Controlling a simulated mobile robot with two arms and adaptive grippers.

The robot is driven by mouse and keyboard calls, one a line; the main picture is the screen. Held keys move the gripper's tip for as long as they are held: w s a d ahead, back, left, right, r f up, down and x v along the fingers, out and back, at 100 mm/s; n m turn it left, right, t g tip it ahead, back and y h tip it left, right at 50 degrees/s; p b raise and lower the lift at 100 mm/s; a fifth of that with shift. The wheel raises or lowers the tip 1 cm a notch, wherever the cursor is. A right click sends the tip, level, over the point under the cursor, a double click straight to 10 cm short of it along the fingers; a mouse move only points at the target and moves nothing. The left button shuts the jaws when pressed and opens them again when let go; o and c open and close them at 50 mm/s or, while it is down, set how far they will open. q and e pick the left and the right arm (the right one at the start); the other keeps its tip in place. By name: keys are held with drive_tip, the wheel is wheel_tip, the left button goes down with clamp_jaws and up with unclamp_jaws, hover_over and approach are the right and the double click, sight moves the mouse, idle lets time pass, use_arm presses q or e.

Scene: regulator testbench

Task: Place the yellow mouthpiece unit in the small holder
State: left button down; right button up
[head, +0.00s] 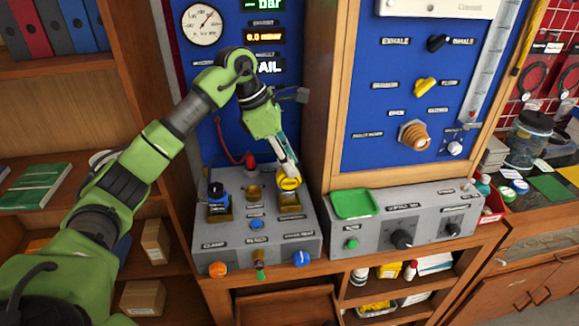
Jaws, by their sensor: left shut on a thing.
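The yellow mouthpiece unit (290,183) is a small round yellow piece at the tip of my left gripper (287,172). The left gripper is shut on it and points down over the right part of the grey bench box (240,241). A small brass-coloured holder (290,200) sits on the box top just below the yellow unit. I cannot tell whether the unit touches it. Another brass-coloured holder (254,192) is to its left. A blue and black unit (217,197) stands in a holder at the far left of the box. My right gripper is not in view.
A grey control box (400,227) with a green tray (353,204) on top stands to the right. Behind is a blue panel (400,101) with a yellow knob (425,87) and a brass port (414,135). A red-tipped hose (249,158) stands behind the holders.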

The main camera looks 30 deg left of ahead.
use_arm(q)
drive_tip(key=shift+w+a+f, duration=0.15)
drive_tip(key=shift+w+f, duration=0.25)
drive_tip(key=shift+f, duration=0.05)
drive_tip(key=f, duration=0.1)
drive_tip(key=f+p, duration=0.2)
drive_tip(key=shift+w, duration=0.25)
drive_tip(key=shift+a+f, duration=0.1)
drive_tip(key=shift+f, duration=0.3)
drive_tip(key=shift+f, duration=0.1)
drive_tip(key=c, duration=1.6)
unclamp_jaws()
drive_tip(key=shift+c, duration=0.2)
